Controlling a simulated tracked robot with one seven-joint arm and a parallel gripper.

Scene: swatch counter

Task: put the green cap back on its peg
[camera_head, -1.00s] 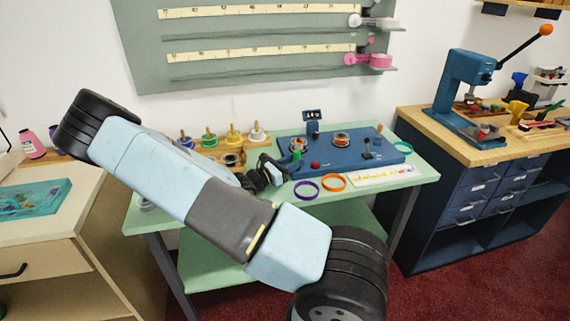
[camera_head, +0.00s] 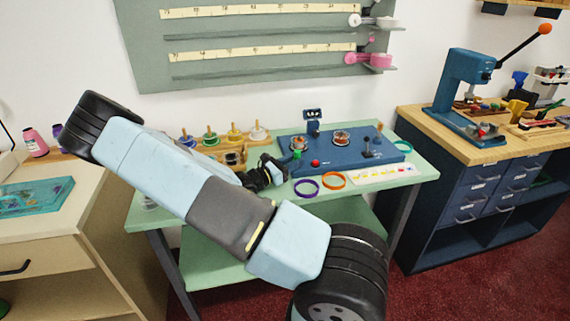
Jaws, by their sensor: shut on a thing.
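My gripper (camera_head: 284,168) is over the left front part of the blue board (camera_head: 325,160), seen small behind my own arm. It is shut on a small green cap (camera_head: 297,154), which shows at its fingertips. Just behind the cap is a round metallic fitting (camera_head: 299,142) at the board's left side; I cannot tell whether the cap touches it. A similar round fitting with a reddish middle (camera_head: 342,137) stands farther right on the board. My gripper's jaws are partly hidden, and which part is the cap's peg is too small to tell.
A wooden rack (camera_head: 233,157) with several coloured knobbed discs stands left of the board, partly behind my arm. A purple ring (camera_head: 306,187), an orange ring (camera_head: 333,180) and a white strip (camera_head: 383,174) lie in front. A red button (camera_head: 315,163) and black lever (camera_head: 367,148) stand on the board.

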